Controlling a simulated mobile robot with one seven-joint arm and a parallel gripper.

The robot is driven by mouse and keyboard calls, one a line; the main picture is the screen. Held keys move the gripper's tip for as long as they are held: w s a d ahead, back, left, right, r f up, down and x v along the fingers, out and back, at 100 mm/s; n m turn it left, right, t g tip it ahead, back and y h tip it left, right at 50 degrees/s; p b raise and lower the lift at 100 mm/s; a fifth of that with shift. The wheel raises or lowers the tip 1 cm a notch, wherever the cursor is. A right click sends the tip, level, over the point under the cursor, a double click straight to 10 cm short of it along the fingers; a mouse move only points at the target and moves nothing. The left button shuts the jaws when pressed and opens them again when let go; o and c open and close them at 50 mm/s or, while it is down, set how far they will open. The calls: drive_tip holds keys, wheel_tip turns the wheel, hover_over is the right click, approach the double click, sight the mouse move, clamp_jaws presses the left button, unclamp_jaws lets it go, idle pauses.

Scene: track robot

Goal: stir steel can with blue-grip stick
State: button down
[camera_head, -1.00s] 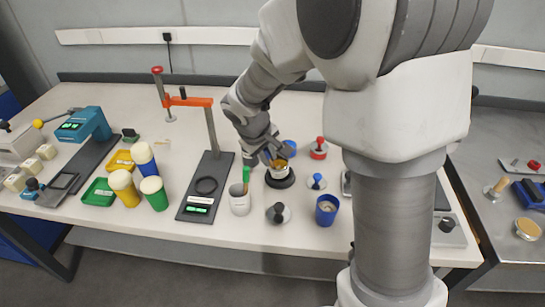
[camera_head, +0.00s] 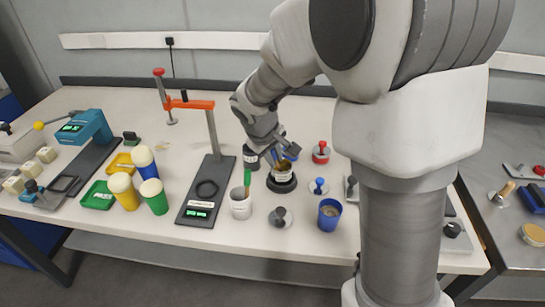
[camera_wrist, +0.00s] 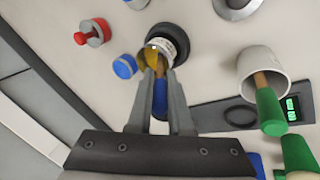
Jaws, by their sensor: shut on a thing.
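My gripper (camera_wrist: 157,82) is shut on the blue-grip stick (camera_wrist: 160,97); its blue handle shows between the fingers. The stick's brown wooden end reaches into the mouth of the steel can (camera_wrist: 168,35), which has a white printed label. In the head view the can (camera_head: 283,171) stands on a round black base (camera_head: 281,184), with my gripper (camera_head: 280,156) just above it. The stick's lower tip is hidden inside the can.
A white cup (camera_head: 240,210) holding a green-grip stick (camera_head: 247,178) stands left of the can. A blue cup (camera_head: 329,218), a blue-knobbed weight (camera_head: 318,186) and a red-topped piece (camera_head: 320,152) stand to the right. A stand with an orange arm (camera_head: 190,103) rises at left.

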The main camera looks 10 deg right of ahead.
drive_tip(key=p+v, duration=0.3)
drive_tip(key=v, duration=0.3)
drive_tip(key=shift+a+r+p, duration=0.3)
drive_tip(key=shift+r+p, duration=0.05)
drive_tip(key=shift+r, duration=0.05)
idle(0.3)
idle(0.8)
wheel_tip(320, 180, up, 5)
drive_tip(key=p, duration=0.3)
drive_tip(key=shift+p, duration=0.4)
